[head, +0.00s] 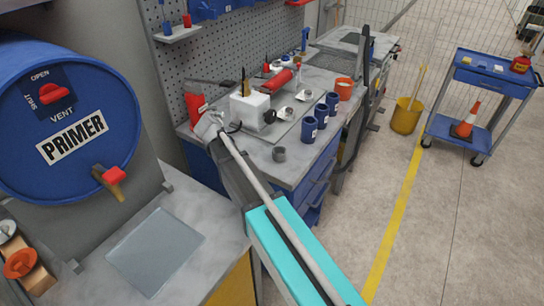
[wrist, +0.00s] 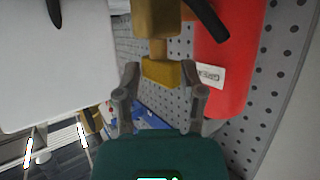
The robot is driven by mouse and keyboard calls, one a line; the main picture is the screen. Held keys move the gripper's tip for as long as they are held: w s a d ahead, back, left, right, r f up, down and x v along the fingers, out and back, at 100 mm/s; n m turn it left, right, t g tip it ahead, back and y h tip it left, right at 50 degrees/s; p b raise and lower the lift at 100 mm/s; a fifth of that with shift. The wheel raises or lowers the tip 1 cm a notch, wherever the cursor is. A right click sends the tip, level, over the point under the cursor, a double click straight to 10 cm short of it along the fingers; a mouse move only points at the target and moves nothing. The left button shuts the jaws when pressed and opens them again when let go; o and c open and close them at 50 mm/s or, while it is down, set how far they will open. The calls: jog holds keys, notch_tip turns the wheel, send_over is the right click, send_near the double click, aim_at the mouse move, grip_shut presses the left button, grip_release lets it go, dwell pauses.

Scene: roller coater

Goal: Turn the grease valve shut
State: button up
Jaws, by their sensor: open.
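In the wrist view, a brass grease valve (wrist: 156,18) shows at the top, with a narrow stem and a yellow-brass handle block (wrist: 161,72) below it. My gripper (wrist: 160,82) is open, its two fingers on either side of the handle block. Gaps seem to show beside the block, and I cannot tell whether a finger touches it. A red grease cylinder (wrist: 222,75) with a white label stands just right of the fingers. In the head view, the red cylinder (head: 195,107) is at the back bench, close to my gripper (head: 208,122); the valve is not clear there.
A white machine housing (wrist: 55,65) lies left of the fingers, and a black hose (wrist: 207,20) passes above right. A perforated panel (wrist: 280,75) is behind. In the head view, blue cups (head: 309,129) stand on the bench, and a blue primer drum (head: 70,120) is at left.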

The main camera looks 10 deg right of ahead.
jog(key=shift+n+g+y, duration=0.3)
jog(key=shift+n+y, duration=2.2)
jog(key=shift+y, duration=0.4)
jog(key=shift+n+g+y, duration=0.7)
jog(key=shift+n+y, duration=0.7)
jog(key=shift+y, duration=0.1)
jog(key=shift+w+n+g+y, duration=0.1)
jog(key=shift+n+g+y, duration=0.7)
jog(key=shift+n+y, duration=0.35)
jog(key=p+v, duration=0.6)
jog(key=v, duration=0.8)
jog(key=s+d+f+m+g+h+p, duration=0.1)
jog(key=s+d+m+g+h+p, duration=0.2)
jog(key=s, duration=0.7)
jog(key=s+d+f+m+g+h+p, duration=0.1)
jog(key=s+d+m+g+h+p, duration=0.2)
jog(key=s, duration=0.7)
jog(key=shift+f+g+h+p, duration=0.25)
jog(key=shift+g+h+p, duration=0.3)
jog(key=shift+g+p, duration=0.4)
jog(key=shift+g, duration=0.25)
